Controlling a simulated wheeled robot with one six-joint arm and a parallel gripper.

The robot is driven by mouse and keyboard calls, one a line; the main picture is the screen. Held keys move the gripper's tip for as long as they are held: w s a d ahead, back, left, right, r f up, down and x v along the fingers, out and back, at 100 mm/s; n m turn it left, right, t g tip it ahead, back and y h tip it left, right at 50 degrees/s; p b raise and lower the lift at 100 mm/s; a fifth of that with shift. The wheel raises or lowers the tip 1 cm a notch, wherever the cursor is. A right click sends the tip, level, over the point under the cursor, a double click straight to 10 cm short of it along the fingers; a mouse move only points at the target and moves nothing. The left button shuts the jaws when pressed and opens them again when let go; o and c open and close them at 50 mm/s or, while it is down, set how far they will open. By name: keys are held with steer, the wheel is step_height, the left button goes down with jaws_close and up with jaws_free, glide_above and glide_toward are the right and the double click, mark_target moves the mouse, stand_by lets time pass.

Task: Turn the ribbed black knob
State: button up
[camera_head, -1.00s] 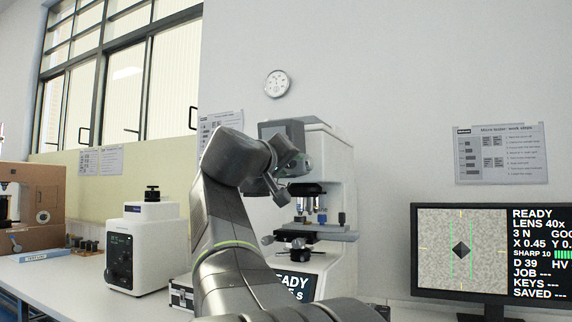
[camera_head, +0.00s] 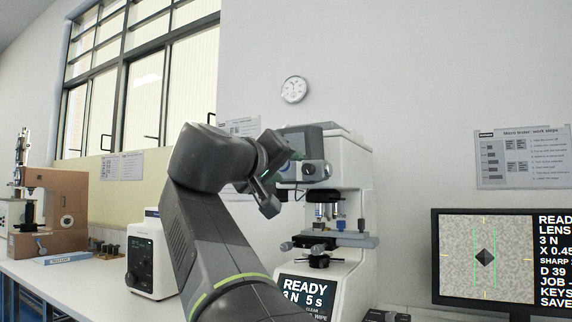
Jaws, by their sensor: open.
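A white micro hardness tester (camera_head: 352,165) stands right of centre, with lenses and a stage under its head. A dark round knob (camera_head: 309,169) shows on the side of its head. Another dark knob (camera_head: 319,261) sits under the stage. I cannot make out ribs on either, so I cannot tell which is the ribbed black knob. My gripper (camera_head: 280,180) is open and empty, just left of the tester head in the picture. It overlaps the head's left edge, and I cannot tell whether it touches. My arm hides part of the bench and the wall behind it.
A monitor (camera_head: 500,303) stands at the right, showing a dark diamond between green lines. A white boxy machine (camera_head: 150,262) stands left of my arm, partly hidden. A brown tester (camera_head: 70,205) stands at the far left. Bare bench top (camera_head: 95,280) shows at the lower left.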

mark_target(307, 170)
steer(key=shift+v, duration=1.85)
steer(key=x, duration=1.3)
steer(key=shift+w+d, duration=0.15)
steer(key=shift+w, duration=0.05)
steer(key=shift+w+d, duration=0.1)
steer(key=shift+w, duration=0.1)
steer(key=shift+s, duration=0.1)
